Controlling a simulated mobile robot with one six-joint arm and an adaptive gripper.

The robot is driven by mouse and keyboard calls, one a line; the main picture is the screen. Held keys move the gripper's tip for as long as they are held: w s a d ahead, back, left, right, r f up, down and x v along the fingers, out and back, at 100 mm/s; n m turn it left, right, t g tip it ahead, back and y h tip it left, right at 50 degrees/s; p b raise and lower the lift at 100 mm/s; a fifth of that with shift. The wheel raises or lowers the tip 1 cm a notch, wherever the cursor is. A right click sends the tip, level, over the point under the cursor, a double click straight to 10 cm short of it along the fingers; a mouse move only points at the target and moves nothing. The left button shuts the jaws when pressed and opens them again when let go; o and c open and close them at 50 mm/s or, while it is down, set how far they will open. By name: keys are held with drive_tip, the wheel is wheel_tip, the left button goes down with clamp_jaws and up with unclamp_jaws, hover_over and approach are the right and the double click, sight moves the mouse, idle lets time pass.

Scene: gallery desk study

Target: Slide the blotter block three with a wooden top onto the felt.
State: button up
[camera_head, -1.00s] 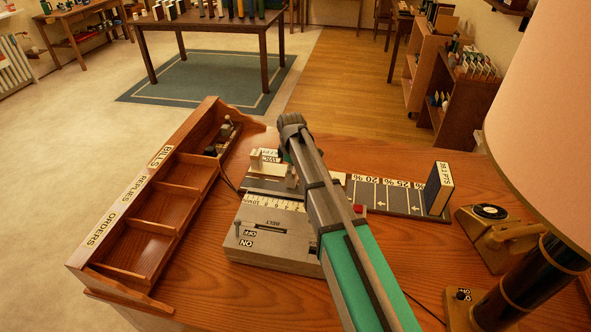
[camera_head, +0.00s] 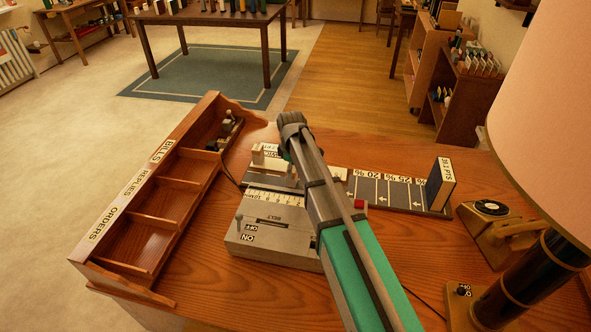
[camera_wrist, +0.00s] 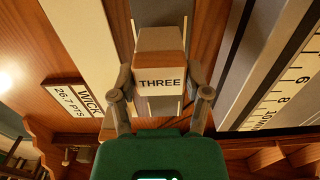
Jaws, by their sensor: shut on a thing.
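Blotter block three (camera_wrist: 160,62), with a brown wooden top and a white front label reading THREE, is upright in the middle of the wrist view. My gripper (camera_wrist: 160,78) is shut on it, one finger on each side. A pale strip (camera_wrist: 80,40) runs to the left of the block beside a sign (camera_wrist: 80,98) reading WICK 26.7 PTS. I cannot tell whether this strip is the felt. In the head view my arm hides the block and the fingers.
A grey machine marked BELT (camera_head: 275,236), with a ruler (camera_head: 272,197), stands left of my arm. A dark percentage board (camera_head: 398,194) and an upright sign block (camera_head: 440,185) lie right.

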drive_tip(key=shift+f, duration=0.2)
idle(0.4)
drive_tip(key=o, duration=1.2)
drive_tip(key=shift+o, duration=0.2)
drive_tip(key=shift+r, duration=0.1)
